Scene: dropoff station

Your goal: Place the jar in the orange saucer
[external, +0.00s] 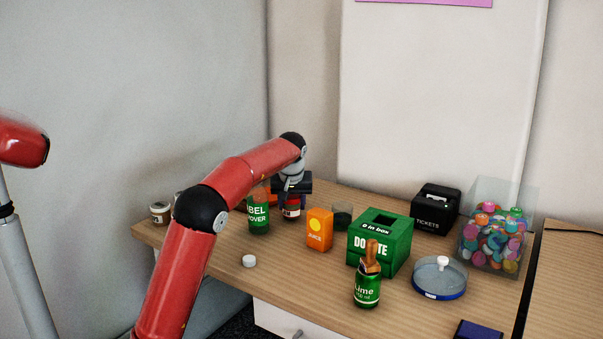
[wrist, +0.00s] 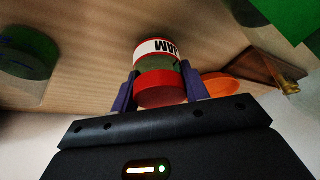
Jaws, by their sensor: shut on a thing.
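The jar (wrist: 160,80) has a red end, a dark green band and a white label reading JAM; it shows in the wrist view between the purple fingers of my gripper (wrist: 158,88). My gripper is shut on it. In the external view the jar (external: 291,208) hangs or stands below my gripper (external: 291,200) at the back of the table; I cannot tell whether it touches the tabletop. The orange saucer (wrist: 221,84) lies just right of the jar in the wrist view, partly hidden by my gripper. In the external view a small orange patch (external: 271,197) shows behind the green container.
On the table (external: 290,280) are a green labelled container (external: 258,218), an orange juice box (external: 319,230), a dark glass (external: 342,216), a green donation box (external: 379,241), a lime bottle (external: 367,288) and a blue-rimmed dish (external: 438,279). A white cap (external: 249,261) lies near the front edge.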

